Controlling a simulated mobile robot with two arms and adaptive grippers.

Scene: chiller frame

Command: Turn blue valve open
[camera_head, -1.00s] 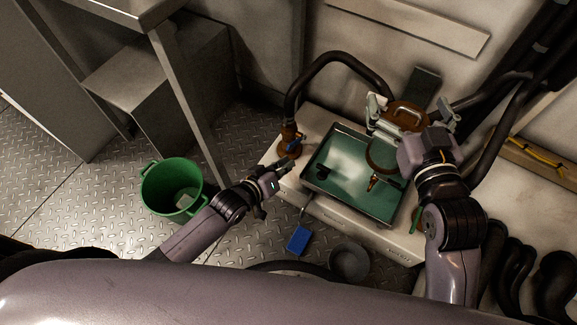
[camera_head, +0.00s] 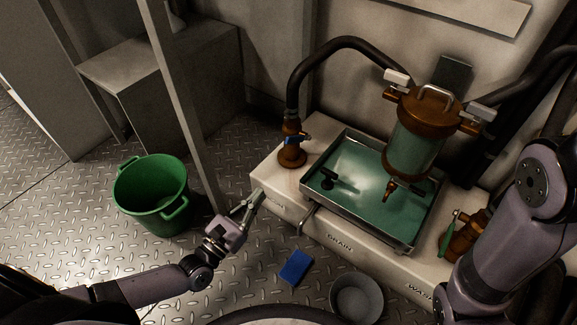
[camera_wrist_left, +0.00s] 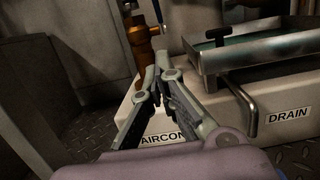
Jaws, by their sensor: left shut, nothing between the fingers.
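The blue valve handle (camera_head: 298,140) sits on an upright copper-brown valve body (camera_head: 291,155) at the left end of the white base. A black hose rises from its top. In the left wrist view the blue handle (camera_wrist_left: 157,12) shows at the top edge, beyond my fingers, on the copper body (camera_wrist_left: 139,48). My left gripper (camera_head: 258,196) is shut and empty, in front of and below the valve, apart from it, near the base's front left edge. In the left wrist view its fingertips (camera_wrist_left: 158,62) meet. My right gripper is out of view; only my right arm shows.
A metal tray (camera_head: 420,235) with a copper-and-glass strainer (camera_head: 417,140) above it stands right of the valve. A green bucket (camera_head: 150,190), blue block (camera_head: 296,267) and grey bowl (camera_head: 357,298) are on the floor.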

